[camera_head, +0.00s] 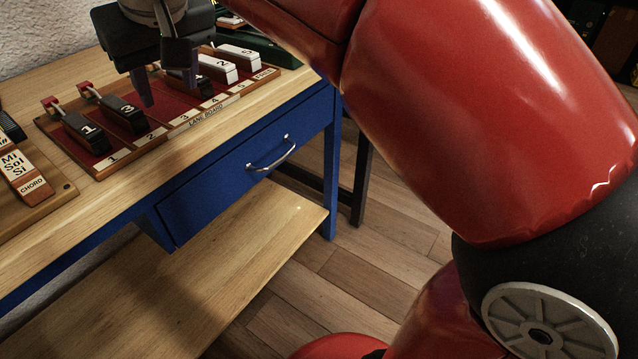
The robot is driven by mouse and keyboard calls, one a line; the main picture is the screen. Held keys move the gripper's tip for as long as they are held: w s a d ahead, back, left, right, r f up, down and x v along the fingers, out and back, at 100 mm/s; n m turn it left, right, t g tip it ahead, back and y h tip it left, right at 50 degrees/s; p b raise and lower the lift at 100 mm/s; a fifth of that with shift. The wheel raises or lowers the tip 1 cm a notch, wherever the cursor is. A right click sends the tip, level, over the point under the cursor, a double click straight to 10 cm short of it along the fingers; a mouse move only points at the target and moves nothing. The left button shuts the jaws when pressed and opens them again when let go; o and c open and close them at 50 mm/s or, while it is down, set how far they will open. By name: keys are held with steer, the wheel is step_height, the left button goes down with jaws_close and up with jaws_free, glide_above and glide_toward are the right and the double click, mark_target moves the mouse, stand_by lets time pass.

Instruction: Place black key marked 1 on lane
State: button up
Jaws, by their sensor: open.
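The black key marked 1 (86,132) lies on the red lane board (167,134), above the lane label 1 at its left end. A red-tipped piece rises at its back end. My gripper (169,96) is open above the middle of the board, to the right of key 1 and apart from it. A black key marked 3 (125,113) lies in the lane labelled 2, between key 1 and my gripper. A dark key under my gripper is partly hidden by the fingers, and I cannot read its mark.
White keys marked 2 (219,68) and 5 (240,55) lie at the board's right part. A chord board (36,191) stands at the left on the wooden bench. The bench has a blue drawer (240,165). My red arm covers much of the right side.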

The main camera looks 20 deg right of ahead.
steer(key=s+d+f+m, duration=0.1)
steer(key=s+d+f, duration=0.3)
steer(key=f, duration=0.3)
steer(key=s+d+f+m+h, duration=0.1)
steer(key=s+d+f, duration=0.4)
steer(key=d+f, duration=0.1)
steer(key=s+d+f+m, duration=0.2)
steer(key=s+d+f, duration=0.3)
steer(key=f, duration=0.4)
steer(key=shift+d+t, duration=0.15)
steer(key=shift+t, duration=0.25)
